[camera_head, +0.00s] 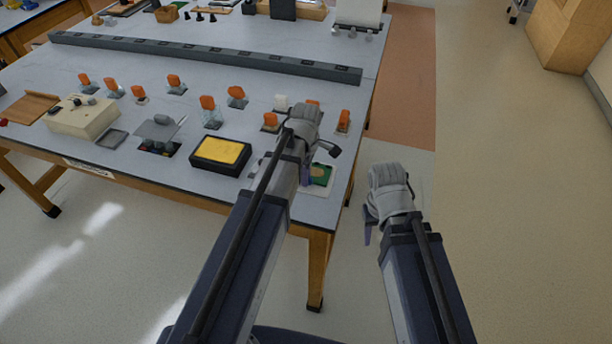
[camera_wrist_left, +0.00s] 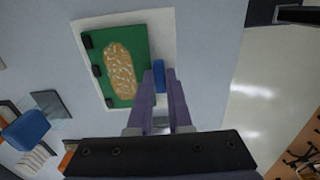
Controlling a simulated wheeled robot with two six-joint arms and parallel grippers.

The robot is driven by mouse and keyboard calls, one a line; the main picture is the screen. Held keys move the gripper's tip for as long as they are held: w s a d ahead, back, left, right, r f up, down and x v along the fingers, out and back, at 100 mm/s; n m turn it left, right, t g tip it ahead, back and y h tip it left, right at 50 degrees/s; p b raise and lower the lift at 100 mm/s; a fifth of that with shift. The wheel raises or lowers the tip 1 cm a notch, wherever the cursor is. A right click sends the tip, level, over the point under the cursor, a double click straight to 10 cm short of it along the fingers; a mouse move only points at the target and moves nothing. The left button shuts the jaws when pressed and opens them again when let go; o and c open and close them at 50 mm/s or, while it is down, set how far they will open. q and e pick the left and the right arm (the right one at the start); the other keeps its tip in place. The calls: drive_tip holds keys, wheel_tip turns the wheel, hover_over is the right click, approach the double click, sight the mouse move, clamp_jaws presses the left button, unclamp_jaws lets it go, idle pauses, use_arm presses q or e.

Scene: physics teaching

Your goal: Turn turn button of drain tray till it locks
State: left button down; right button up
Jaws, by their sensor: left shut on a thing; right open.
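The drain tray (camera_head: 331,185) is a white plate with a green panel, near the right front of the table. In the left wrist view its white border (camera_wrist_left: 98,24) surrounds a green panel with a tan speckled oval and black tabs along one side. A small blue piece, apparently the turn button (camera_wrist_left: 159,77), sits at the panel's edge. My left gripper (camera_wrist_left: 160,84) has its purple fingers shut on this blue piece; in the head view the left gripper (camera_head: 307,178) covers part of the tray. My right gripper (camera_head: 368,226) is open and empty, off the table's right side.
A black box with a yellow top (camera_head: 221,152) stands left of the tray. Several orange-topped pieces (camera_head: 236,93) stand behind. A long dark rail (camera_head: 200,56) crosses the table. The floor (camera_head: 480,150) to the right is clear.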

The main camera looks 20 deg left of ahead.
idle(0.4)
use_arm(q)
drive_tip(key=m, duration=0.4)
drive_tip(key=shift+m, duration=0.3)
drive_tip(key=m, duration=0.4)
drive_tip(key=shift+m, duration=0.3)
drive_tip(key=m, duration=0.4)
drive_tip(key=shift+m, duration=2.3)
drive_tip(key=c, duration=0.8)
unclamp_jaws()
drive_tip(key=shift+c, duration=0.2)
